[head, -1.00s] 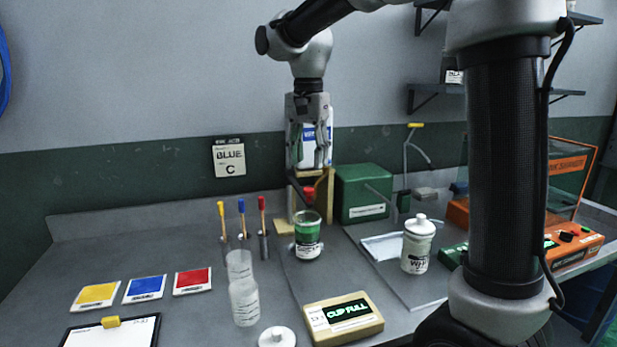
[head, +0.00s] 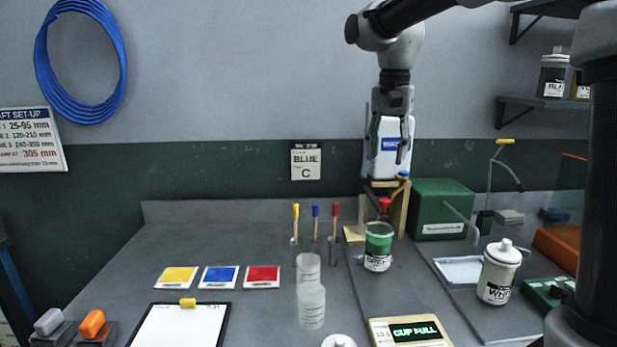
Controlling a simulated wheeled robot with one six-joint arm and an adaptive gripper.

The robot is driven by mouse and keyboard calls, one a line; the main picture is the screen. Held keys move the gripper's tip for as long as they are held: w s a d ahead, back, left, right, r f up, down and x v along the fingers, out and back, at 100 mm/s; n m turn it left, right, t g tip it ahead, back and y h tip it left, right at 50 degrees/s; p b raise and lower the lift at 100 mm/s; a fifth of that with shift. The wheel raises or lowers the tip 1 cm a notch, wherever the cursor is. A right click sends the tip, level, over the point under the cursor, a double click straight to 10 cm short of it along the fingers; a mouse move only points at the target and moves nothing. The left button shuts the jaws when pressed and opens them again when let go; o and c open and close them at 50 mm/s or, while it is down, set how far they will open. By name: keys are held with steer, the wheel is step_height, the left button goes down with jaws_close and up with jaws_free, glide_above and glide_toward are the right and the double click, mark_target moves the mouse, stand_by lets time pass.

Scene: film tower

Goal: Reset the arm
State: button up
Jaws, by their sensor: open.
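My gripper (head: 388,153) hangs pointing down at the back of the bench, with its fingers apart and nothing between them. It is in front of a white container with a blue label (head: 390,145) and partly covers it. The container sits on a wooden stand (head: 398,208). The fingertips are above the red tap handle (head: 384,203) and the green-labelled cup (head: 379,247) and apart from both. The upper arm links run off the top of the picture.
Clear beakers (head: 310,300), colour cards (head: 219,277), coloured sticks (head: 315,222) and a clipboard (head: 180,327) are left. The air left of the gripper is clear.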

steer(key=s+d+f+n+t, duration=0.1)
steer(key=s+d+f+n, duration=0.1)
steer(key=s+d, duration=0.3)
steer(key=s+d+f+n+t, duration=0.1)
steer(key=s+d, duration=0.4)
steer(key=s, duration=0.6)
steer(key=s+d+f+n+t, duration=0.2)
steer(key=s+d+f, duration=0.3)
steer(key=s, duration=0.4)
steer(key=shift+f+n, duration=0.2)
steer(key=shift+n, duration=0.5)
